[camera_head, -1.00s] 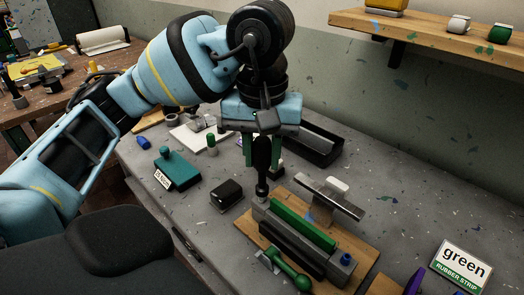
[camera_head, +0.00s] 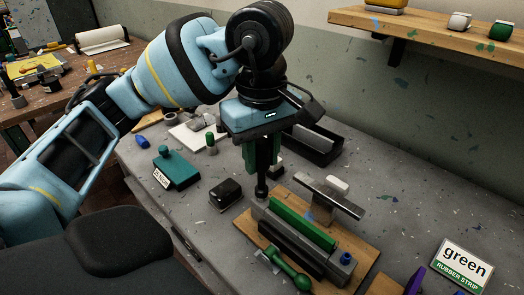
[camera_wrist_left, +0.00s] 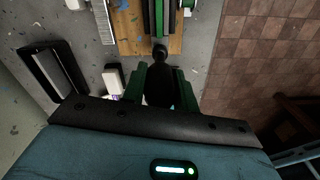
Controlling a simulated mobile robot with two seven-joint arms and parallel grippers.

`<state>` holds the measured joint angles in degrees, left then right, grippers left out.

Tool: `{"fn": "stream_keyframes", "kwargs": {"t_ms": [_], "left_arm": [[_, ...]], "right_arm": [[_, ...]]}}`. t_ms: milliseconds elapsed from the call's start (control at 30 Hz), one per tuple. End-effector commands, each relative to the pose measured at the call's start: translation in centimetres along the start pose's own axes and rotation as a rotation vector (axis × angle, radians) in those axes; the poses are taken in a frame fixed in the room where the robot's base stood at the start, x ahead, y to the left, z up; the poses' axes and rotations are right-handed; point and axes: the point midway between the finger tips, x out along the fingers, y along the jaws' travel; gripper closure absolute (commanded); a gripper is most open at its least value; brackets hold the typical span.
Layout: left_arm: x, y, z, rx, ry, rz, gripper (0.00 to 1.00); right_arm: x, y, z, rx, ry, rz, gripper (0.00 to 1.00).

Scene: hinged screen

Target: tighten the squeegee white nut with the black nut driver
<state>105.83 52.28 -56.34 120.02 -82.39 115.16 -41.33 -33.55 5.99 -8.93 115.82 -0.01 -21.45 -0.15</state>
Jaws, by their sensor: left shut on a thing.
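My left gripper (camera_head: 262,153) is shut on the black nut driver (camera_head: 262,180) and holds it upright, tip down. The driver also shows between the green fingers in the left wrist view (camera_wrist_left: 159,85). Its lower end is at the left end of a dark grey channel (camera_head: 290,240) with a green strip (camera_head: 302,222), on a wooden board (camera_head: 350,272). A blue nut (camera_head: 347,258) sits at the channel's right end. No white nut shows at the driver's tip; the driver may hide it. I cannot tell if the tip is seated.
A metal bar with a white part (camera_head: 332,197) stands behind the channel. A green-handled lever (camera_head: 290,270) is in front. A black box (camera_head: 225,193), teal block (camera_head: 176,170), black tray (camera_head: 314,145) and green sign (camera_head: 460,265) are nearby. Bench at right is mostly clear.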

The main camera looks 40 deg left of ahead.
Motion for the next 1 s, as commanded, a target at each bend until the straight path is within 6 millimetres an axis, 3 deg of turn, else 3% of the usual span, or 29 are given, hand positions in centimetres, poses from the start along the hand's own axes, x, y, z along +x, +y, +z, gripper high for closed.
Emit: {"fn": "stream_keyframes", "kwargs": {"t_ms": [667, 1000], "left_arm": [[0.94, -0.01, -0.01, 0.003, 0.000, 0.001, 0.94], [0.94, -0.02, -0.03, 0.566, 0.000, 0.001, 0.94]], "right_arm": [[0.35, 0.00, 0.77, 0.001, -0.011, -0.001, 0.66], [0.34, 0.06, 0.12, -0.001, -0.001, -0.001, 0.66]]}}
